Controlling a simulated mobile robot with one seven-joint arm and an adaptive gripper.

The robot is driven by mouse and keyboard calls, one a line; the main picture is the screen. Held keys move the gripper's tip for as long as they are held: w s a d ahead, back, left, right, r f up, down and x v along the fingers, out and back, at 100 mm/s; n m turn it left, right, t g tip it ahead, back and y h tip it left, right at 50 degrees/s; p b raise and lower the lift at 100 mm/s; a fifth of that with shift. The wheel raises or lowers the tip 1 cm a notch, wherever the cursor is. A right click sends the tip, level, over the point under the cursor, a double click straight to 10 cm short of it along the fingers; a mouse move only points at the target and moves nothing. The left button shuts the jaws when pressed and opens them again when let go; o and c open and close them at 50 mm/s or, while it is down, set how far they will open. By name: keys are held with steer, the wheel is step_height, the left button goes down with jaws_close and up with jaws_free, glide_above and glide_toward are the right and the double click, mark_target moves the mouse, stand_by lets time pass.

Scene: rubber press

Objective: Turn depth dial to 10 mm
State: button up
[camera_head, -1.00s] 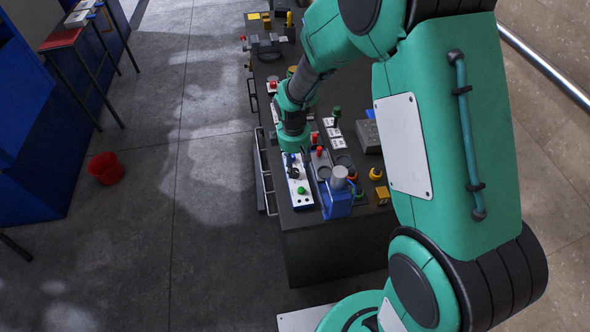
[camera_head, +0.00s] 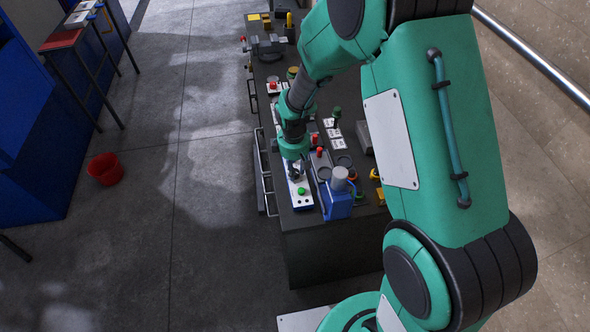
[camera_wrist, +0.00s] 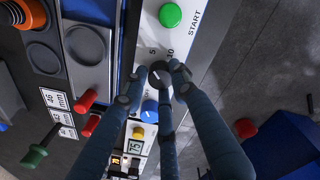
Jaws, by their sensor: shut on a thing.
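The black depth dial (camera_wrist: 157,71) sits on the white control panel (camera_wrist: 205,28) in the wrist view, with the printed marks 5 and 10 beside it. A short pale pointer line shows on its face, but I cannot read its setting exactly. My gripper (camera_wrist: 160,82) is shut on the dial, with its fingers around the knob. In the head view my gripper (camera_head: 298,168) is low over the same panel (camera_head: 303,205), and the dial is mostly hidden by it.
A green START button (camera_wrist: 170,15) is close to the dial, and a blue knob (camera_wrist: 149,112) is on its other side. A blue container (camera_head: 337,203) stands beside the panel. Red-handled parts (camera_wrist: 87,101) lie nearby. A red bucket (camera_head: 105,168) is on the floor.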

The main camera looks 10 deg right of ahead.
steer(key=shift+s+m, duration=0.1)
steer(key=shift+m, duration=0.3)
steer(key=m, duration=1.1)
steer(key=shift+a+f+g, duration=0.1)
steer(key=shift+g, duration=0.3)
steer(key=o, duration=1.1)
steer(key=shift+o, duration=0.2)
